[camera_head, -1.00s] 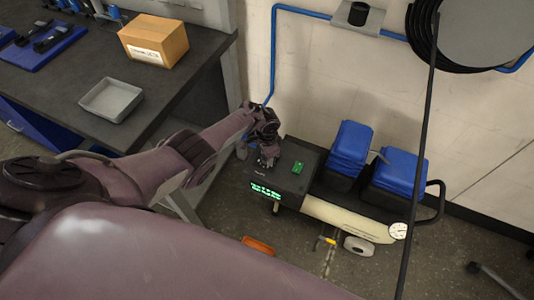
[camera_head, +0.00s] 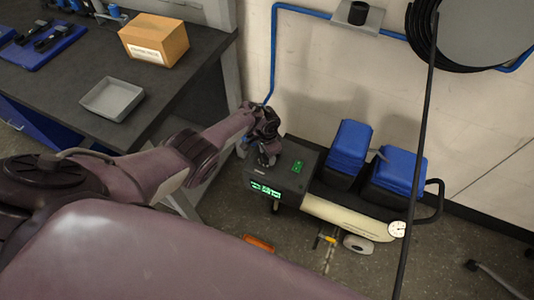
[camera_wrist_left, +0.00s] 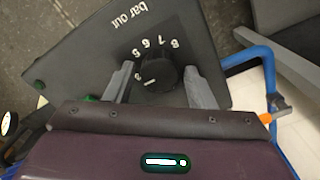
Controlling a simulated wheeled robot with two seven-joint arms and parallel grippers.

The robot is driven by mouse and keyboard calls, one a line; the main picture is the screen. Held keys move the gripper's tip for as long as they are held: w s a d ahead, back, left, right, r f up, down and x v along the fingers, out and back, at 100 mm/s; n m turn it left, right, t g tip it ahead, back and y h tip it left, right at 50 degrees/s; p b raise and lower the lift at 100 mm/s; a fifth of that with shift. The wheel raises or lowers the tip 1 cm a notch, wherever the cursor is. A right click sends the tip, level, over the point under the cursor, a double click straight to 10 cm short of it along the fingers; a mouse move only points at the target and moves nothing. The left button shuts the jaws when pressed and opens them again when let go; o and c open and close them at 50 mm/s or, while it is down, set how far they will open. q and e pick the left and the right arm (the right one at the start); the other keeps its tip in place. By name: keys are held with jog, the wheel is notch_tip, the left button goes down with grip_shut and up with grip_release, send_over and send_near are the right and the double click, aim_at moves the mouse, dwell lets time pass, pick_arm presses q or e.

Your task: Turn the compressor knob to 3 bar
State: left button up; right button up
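The black compressor knob (camera_wrist_left: 158,77) sits on a dark panel (camera_wrist_left: 88,58) in the left wrist view. Its pale pointer mark faces the lower left. The numbers 5 to 8 show beside it; the lower ones are hidden or unclear. The words "bar out" appear upside down. My left gripper (camera_wrist_left: 160,84) has one finger on each side of the knob, close against it; contact itself is hard to see. In the head view my left gripper (camera_head: 267,155) is over the compressor (camera_head: 350,215) and hides the knob. The right gripper is not in view.
A green display (camera_head: 265,189) and a green part (camera_head: 298,167) are on the compressor's top unit. A workbench (camera_head: 155,95) with a grey tray (camera_head: 112,99) and carton (camera_head: 153,40) is at the left. A blue pipe (camera_head: 273,50) runs along the wall.

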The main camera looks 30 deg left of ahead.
pick_arm(q)
jog(key=shift+o, duration=0.5)
jog(key=shift+r, duration=0.1)
jog(key=shift+r+p, duration=0.35)
jog(key=shift+r, duration=0.05)
notch_tip(320, 180, up, 6)
jog(key=p, duration=0.3)
jog(key=shift+f, duration=0.25)
jog(key=shift+r, duration=0.65)
